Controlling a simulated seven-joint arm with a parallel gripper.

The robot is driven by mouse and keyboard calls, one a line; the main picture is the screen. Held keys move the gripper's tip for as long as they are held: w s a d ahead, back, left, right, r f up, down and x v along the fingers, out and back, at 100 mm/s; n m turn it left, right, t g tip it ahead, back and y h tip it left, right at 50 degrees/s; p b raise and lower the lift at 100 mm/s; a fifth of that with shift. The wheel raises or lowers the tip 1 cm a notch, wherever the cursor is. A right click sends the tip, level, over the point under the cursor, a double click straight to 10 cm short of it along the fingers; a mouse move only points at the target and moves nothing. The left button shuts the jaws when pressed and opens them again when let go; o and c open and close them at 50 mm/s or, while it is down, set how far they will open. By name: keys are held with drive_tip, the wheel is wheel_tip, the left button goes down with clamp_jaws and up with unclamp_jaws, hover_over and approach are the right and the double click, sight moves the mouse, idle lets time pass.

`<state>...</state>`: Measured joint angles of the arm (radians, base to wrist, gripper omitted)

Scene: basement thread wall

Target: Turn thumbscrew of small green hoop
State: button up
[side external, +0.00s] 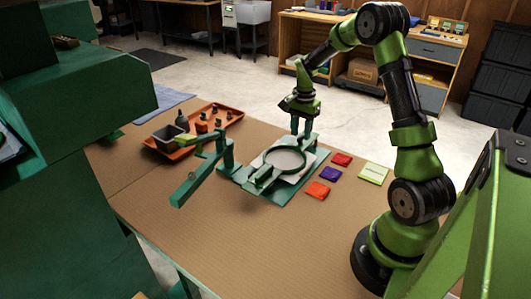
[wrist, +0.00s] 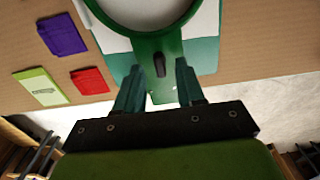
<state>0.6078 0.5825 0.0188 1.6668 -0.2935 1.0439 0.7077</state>
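The small green hoop (side external: 266,157) lies flat over white cloth on a green base in the middle of the table. In the wrist view the hoop's rim (wrist: 158,44) curves across the top. A small dark part, possibly the thumbscrew (wrist: 159,67), shows just outside the rim; its shape is too small to tell clearly. My gripper (side external: 301,134) points down at the hoop's far side. In the wrist view my gripper (wrist: 160,76) is open, one finger on each side of the dark part, with a visible gap. Contact cannot be told.
Red (side external: 342,159), purple (side external: 330,173) and orange (side external: 318,189) cloth squares and a pale green packet (side external: 373,173) lie right of the hoop. A green stand with a bar (side external: 199,180) rises at left. An orange tray (side external: 193,138) stands behind it. The front table is clear.

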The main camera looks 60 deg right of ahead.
drive_tip(key=shift+f, duration=0.65)
clamp_jaws()
